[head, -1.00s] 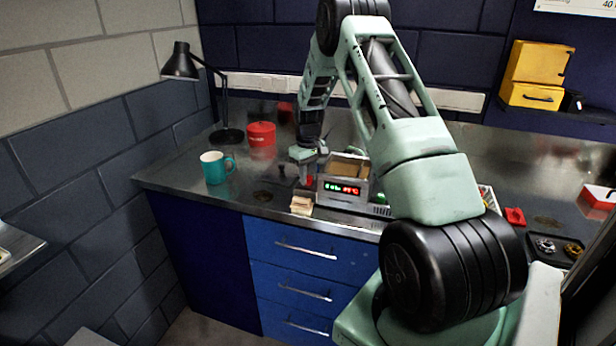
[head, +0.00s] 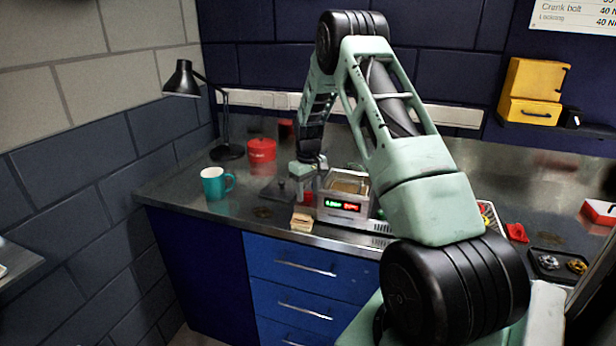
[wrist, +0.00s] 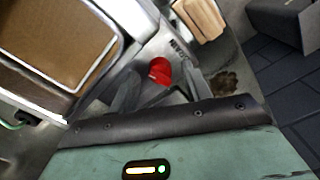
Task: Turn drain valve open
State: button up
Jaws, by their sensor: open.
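The red drain valve handle (wrist: 159,70) shows in the wrist view, between the fingertips of my gripper (wrist: 161,86). The two dark fingers stand apart on either side of it; I cannot tell whether either one touches it. The valve sits beside the metal tank unit (head: 327,217), which has a lit green and red display and a brown bath. In the head view my gripper (head: 304,181) is low at the left side of the unit, pointing down. The fingers and valve are too small there to tell apart clearly.
A wooden block (head: 302,222) stands at the counter's front edge, close to the valve. A teal mug (head: 213,184), a red canister (head: 262,151) and a black lamp (head: 226,151) stand to the left. A dark stain (wrist: 224,86) marks bare counter beside my gripper.

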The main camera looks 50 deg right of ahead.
aim_at(308, 192)
notch_tip(308, 192, up, 17)
jog(key=b, duration=0.3)
dwell(0.6)
jog(key=w+a+n, duration=0.1)
jog(key=a+n, duration=0.1)
jog(key=a, duration=1.8)
jog(key=s+a+n+y, duration=0.1)
jog(key=s+a+n, duration=0.4)
jog(key=a, duration=1.2)
jog(key=s+a+f, duration=0.2)
jog(key=s+a, duration=0.2)
jog(key=s, duration=0.4)
jog(key=s+a+f+n, duration=0.1)
jog(key=s+a, duration=0.3)
jog(key=s, duration=0.5)
jog(key=s+a+f+n, duration=0.1)
jog(key=s+a, duration=0.3)
jog(key=s, duration=0.5)
jog(key=shift+s+f, duration=0.25)
jog(key=shift+f, duration=0.55)
